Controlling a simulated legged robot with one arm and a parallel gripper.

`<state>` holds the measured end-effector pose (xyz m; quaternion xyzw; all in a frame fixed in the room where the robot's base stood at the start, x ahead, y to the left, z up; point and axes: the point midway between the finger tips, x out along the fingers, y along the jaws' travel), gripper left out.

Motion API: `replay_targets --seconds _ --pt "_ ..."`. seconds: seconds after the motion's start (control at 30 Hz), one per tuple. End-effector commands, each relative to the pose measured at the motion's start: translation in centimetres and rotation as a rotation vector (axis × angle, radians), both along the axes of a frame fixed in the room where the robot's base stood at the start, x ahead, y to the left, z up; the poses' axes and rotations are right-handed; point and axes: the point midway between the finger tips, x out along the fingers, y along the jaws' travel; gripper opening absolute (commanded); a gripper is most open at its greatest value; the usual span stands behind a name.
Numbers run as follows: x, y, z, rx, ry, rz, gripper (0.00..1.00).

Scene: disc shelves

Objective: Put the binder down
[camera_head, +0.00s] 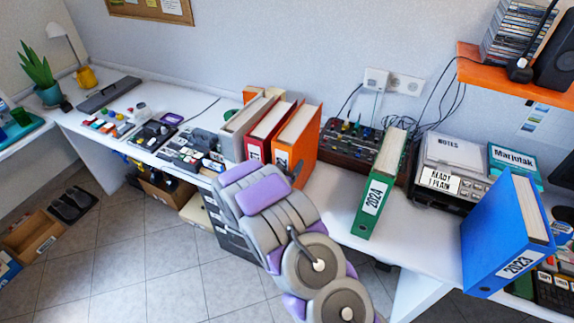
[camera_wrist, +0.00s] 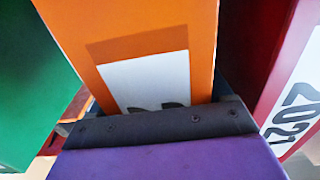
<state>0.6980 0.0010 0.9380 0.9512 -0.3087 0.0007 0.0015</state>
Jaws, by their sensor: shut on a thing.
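An orange binder (camera_head: 297,137) stands upright at the right end of a row on the white desk, beside a red binder (camera_head: 268,131). My gripper (camera_head: 296,173) is at its front spine, and my arm hides its lower part. In the wrist view the orange binder (camera_wrist: 150,35) fills the middle, its white label partly covered by my gripper (camera_wrist: 160,112). The gripper is shut on the orange binder. Whether the binder's bottom touches the desk is hidden. The red binder (camera_wrist: 265,60) is at the right there, and a green binder (camera_wrist: 35,90) at the left.
A grey binder (camera_head: 240,128) stands left of the red one. The green 2024 binder (camera_head: 379,185) and blue 2023 binder (camera_head: 505,235) stand to the right. A brown device (camera_head: 340,142) with knobs sits behind. Bare desk (camera_head: 325,190) shows between the orange and green binders.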

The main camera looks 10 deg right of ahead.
Motion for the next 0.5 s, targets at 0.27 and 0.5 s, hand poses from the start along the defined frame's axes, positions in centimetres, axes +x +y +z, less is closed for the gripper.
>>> replay_targets --seconds 0.27,0.5 --pt "0.01 0.18 0.01 0.0 0.001 -0.002 0.89" --pt "0.02 0.2 -0.03 0.0 0.001 -0.001 1.0"
